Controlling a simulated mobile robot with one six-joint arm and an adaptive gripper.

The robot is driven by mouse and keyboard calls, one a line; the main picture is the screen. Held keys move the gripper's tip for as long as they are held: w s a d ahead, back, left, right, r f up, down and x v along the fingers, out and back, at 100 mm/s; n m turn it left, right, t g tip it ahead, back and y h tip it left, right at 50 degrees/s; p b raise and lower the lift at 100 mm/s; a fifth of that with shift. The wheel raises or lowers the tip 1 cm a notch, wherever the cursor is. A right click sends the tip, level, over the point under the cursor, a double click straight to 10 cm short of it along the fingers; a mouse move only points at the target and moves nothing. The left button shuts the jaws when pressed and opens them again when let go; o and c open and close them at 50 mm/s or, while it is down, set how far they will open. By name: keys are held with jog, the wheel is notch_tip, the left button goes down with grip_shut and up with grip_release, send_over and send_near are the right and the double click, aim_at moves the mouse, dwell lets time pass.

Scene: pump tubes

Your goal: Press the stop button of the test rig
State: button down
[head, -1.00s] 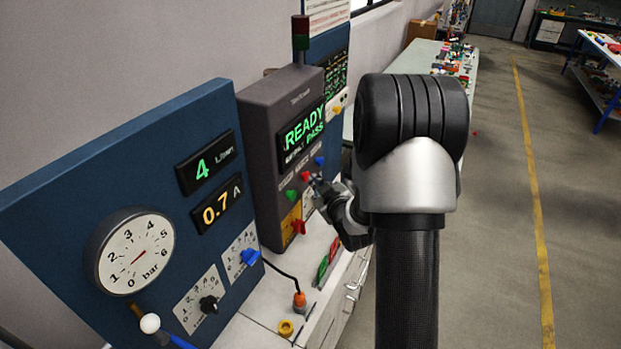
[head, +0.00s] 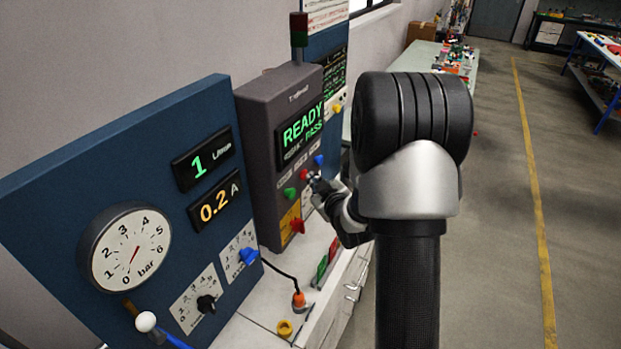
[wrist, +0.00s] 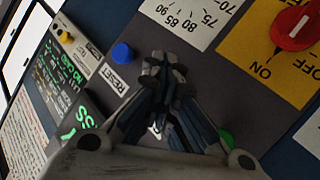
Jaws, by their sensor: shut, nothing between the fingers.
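The test rig is a dark grey cabinet (head: 263,125) with a screen (head: 301,133) reading READY and PASS in green. Below the screen are a green button (head: 290,193), a red button (head: 304,174) and a blue button (head: 319,160). My gripper (head: 314,178) is shut and empty, with its tips right by the red button; I cannot tell if they touch it. In the wrist view my shut fingers (wrist: 164,64) lie between the blue button (wrist: 122,53), near a RESET label, and the partly covered green button (wrist: 226,140). The red button is hidden there.
A red rotary switch (head: 297,225) on a yellow plate sits below the buttons. A blue panel (head: 140,160) at left carries a pressure gauge (head: 131,250) and displays reading 1 and 0.2 A. A cable with an orange plug (head: 298,300) lies on the bench.

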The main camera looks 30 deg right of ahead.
jog(key=shift+w+a+r, duration=0.15)
jog(key=shift+w+r, duration=0.05)
jog(key=shift+r, duration=0.05)
jog(key=s+d, duration=0.3)
jog(key=s, duration=0.2)
jog(key=shift+f+b, duration=0.25)
jog(key=shift+b, duration=0.15)
jog(key=shift+s+d, duration=0.1)
dwell(0.4)
jog(key=shift+r, duration=0.1)
jog(key=s+a+r+m+g+b, duration=0.2)
jog(key=s+a+r+g, duration=0.3)
jog(key=a, duration=0.6)
jog(key=s+a+g+y+b, duration=0.1)
jog(key=s+a+g, duration=0.1)
jog(key=s+a, duration=0.6)
jog(key=s+a+r+m+g+y, duration=0.1)
jog(key=s+a+g+y, duration=0.1)
jog(key=s+a, duration=0.6)
jog(key=s, duration=0.6)
jog(key=shift+s+r+g+b, duration=0.2)
jog(key=shift+s+g+b, duration=0.1)
jog(key=shift+s+b, duration=0.1)
